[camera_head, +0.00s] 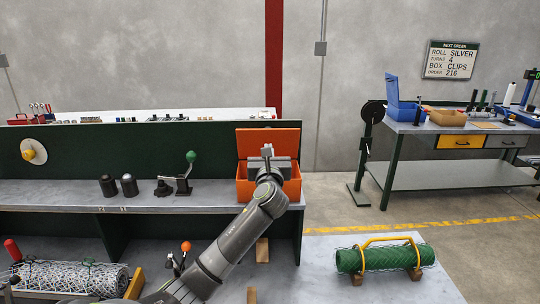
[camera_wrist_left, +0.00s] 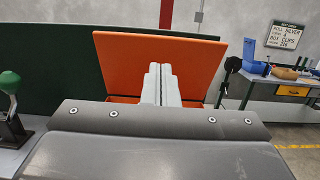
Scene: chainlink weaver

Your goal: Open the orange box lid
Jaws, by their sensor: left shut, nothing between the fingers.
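The orange box (camera_head: 292,188) stands at the right end of the grey shelf in the head view. Its orange lid (camera_head: 284,140) is raised, standing up at the back of the box; it also fills the middle of the left wrist view (camera_wrist_left: 200,62). My left gripper (camera_head: 267,152) is over the box, in front of the raised lid, with its fingers shut together and nothing between them. The fingers show in the left wrist view (camera_wrist_left: 160,84) against the lid's face; I cannot tell whether they touch it. My arm and gripper hide much of the box's inside. My right gripper is not in view.
A green-knobbed lever (camera_head: 187,172) and two dark cylinders (camera_head: 118,186) stand on the shelf left of the box. A green mesh roll (camera_head: 385,257) lies at lower right. A workbench (camera_head: 440,126) with an open blue box (camera_head: 405,110) stands at the back right.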

